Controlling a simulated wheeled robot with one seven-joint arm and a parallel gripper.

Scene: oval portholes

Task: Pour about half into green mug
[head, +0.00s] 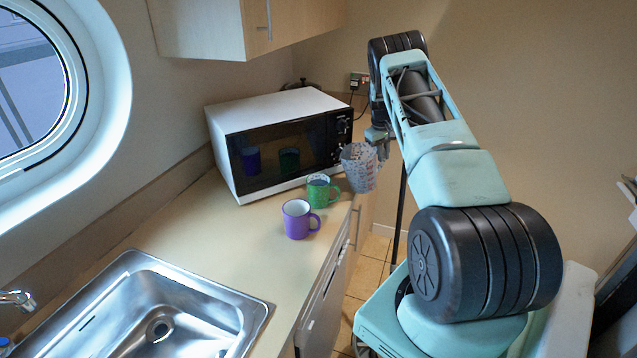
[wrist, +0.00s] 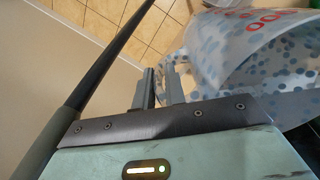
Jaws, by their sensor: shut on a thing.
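A green mug (head: 320,191) stands on the counter in front of the microwave, its handle to the right. A purple mug (head: 298,219) stands in front of it, nearer the sink. My gripper (head: 379,146) is shut on a clear patterned measuring cup (head: 358,167), held in the air to the right of and a little above the green mug. In the wrist view the cup (wrist: 255,65) fills the upper right, with blue dots and red marks, and the gripper fingers (wrist: 160,88) meet its near side. The cup's contents cannot be made out.
A white microwave (head: 275,140) stands at the back of the counter (head: 210,222). A steel sink (head: 150,315) lies at the front left. A wall cabinet (head: 240,25) hangs above. The tiled floor (head: 375,250) is right of the counter edge.

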